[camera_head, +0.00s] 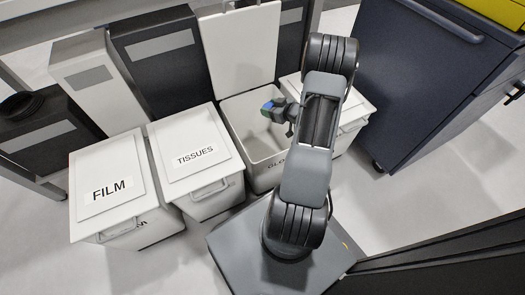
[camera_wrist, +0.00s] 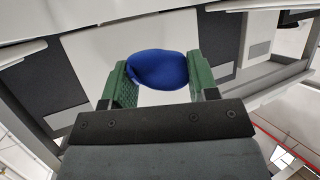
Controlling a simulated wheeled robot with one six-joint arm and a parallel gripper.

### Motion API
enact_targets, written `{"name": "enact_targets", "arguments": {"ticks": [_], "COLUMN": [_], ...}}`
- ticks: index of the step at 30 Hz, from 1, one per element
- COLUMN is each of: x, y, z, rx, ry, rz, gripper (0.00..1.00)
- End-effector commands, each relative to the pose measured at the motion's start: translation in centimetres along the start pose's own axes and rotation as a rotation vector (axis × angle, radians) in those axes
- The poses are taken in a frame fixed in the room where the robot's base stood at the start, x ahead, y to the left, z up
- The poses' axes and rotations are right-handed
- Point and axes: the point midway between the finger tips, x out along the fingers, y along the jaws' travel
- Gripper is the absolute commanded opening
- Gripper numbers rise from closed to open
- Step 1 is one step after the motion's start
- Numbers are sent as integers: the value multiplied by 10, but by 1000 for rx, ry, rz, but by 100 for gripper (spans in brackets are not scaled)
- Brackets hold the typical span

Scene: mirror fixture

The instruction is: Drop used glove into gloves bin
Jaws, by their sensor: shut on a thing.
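The used glove (camera_wrist: 158,68) is a rounded blue bundle between the green fingers of my gripper (camera_wrist: 158,75) in the wrist view. My gripper is shut on it. In the head view, my gripper (camera_head: 272,108) and a small bit of blue show over the opening of the gloves bin (camera_head: 236,128). This white bin is open, with its lid (camera_head: 240,50) standing upright behind it. My arm hides the bin's right side and part of its front label, of which "GLO" shows. How high the glove is above the rim is hard to tell.
Left of the gloves bin stand the closed TISSUES bin (camera_head: 193,158) and FILM bin (camera_head: 107,185). Another white bin (camera_head: 352,112) is partly behind my arm at right. Dark and white containers line the back. A dark blue cabinet (camera_head: 425,70) stands at right.

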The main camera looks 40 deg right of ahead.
Motion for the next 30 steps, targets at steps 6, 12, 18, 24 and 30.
{"name": "enact_targets", "arguments": {"ticks": [6, 12, 18, 24, 30], "x": [12, 15, 15, 15, 15], "y": [0, 0, 0, 0, 0], "z": [28, 36, 35, 35, 35], "rx": [0, 0, 0, 0, 0], "ry": [0, 0, 0, 0, 0], "rz": [0, 0, 0, 0, 0], "gripper": [32, 32, 32, 68, 84]}}
